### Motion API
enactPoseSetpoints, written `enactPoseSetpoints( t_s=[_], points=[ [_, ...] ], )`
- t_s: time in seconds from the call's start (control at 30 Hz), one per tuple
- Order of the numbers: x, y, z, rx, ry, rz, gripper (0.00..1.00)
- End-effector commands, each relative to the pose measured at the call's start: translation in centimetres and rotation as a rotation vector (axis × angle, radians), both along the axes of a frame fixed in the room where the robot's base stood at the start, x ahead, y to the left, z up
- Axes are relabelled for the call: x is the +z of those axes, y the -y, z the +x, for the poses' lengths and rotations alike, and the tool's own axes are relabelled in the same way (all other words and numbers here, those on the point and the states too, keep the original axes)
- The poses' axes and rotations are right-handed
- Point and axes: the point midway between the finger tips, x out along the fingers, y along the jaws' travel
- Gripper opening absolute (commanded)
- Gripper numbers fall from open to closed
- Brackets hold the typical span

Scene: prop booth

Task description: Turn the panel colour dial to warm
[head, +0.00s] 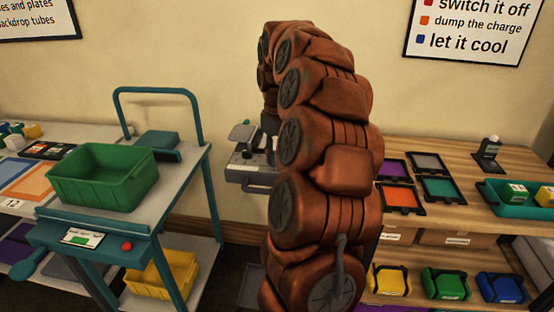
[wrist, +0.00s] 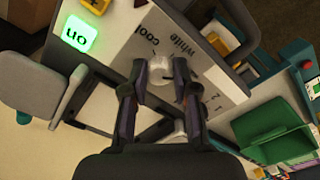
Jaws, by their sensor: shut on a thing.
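The colour dial (wrist: 160,70) is a pale round knob on a light grey panel (wrist: 208,62) in the wrist view. The words "cool" and "white" are printed beside it. My gripper (wrist: 159,82) has its two dark fingers on either side of the dial and is shut on it. The word "warm" is not visible, and I cannot tell exactly where the dial points. In the head view the grey panel unit (head: 250,172) shows left of my arm, which hides much of it and the dial.
A teal trolley (head: 110,228) with a green crate (head: 103,190) stands left. A wooden shelf table (head: 450,158) with coloured frames stands right.

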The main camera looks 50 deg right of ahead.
Motion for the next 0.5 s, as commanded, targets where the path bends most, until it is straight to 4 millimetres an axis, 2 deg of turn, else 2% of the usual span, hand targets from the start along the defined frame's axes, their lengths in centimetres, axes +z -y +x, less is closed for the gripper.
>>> enactPoseSetpoints(
  t_s=[0.5],
  points=[
    [0.05,-0.01,-0.01,-0.036,0.0,-0.001,0.0]
  ],
)
